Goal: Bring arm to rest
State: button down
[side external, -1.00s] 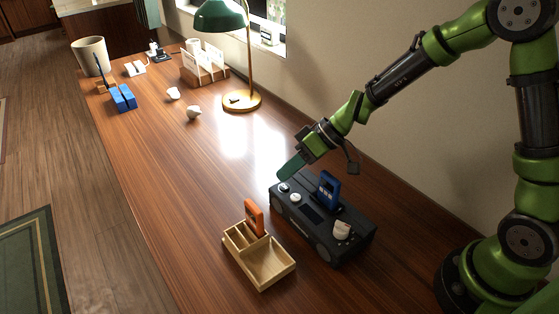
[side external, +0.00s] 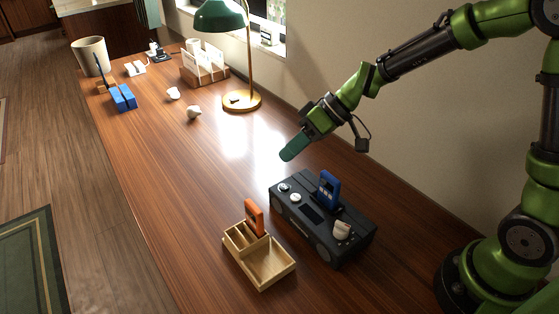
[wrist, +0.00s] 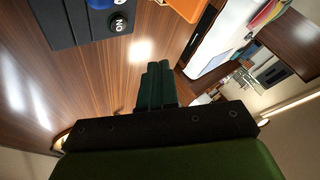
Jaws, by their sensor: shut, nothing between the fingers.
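My gripper (side external: 293,147) hangs in the air above the desk, just behind and above the far left end of the black box. Its green fingers are together and empty. In the wrist view the shut fingers (wrist: 156,86) point out over bare wood. The black box (side external: 318,226) carries a blue device (side external: 328,190), white knobs and a crumpled white item (side external: 341,231) on its top. Part of the box (wrist: 68,20) shows at the upper left of the wrist view. My gripper is apart from everything.
A wooden tray (side external: 268,268) with an orange device (side external: 254,217) stands beside the box. A green lamp (side external: 220,17) on a brass stand (side external: 241,102), a letter rack (side external: 205,76), a blue block (side external: 123,97), crumpled white pieces and a bin (side external: 92,56) lie farther back. The middle desk is clear.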

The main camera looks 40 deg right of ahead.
jog(key=s+d+r+m+t+h, duration=0.1)
jog(key=s+d+r+m+h, duration=0.2)
jog(key=s, duration=0.6)
jog(key=s+d+r+m+t+h, duration=0.2)
jog(key=s+d+r+m+h, duration=0.1)
jog(key=s+d+r+m, duration=0.2)
jog(key=s+d+r, duration=0.2)
jog(key=s+d, duration=0.1)
jog(key=shift+s, duration=0.35)
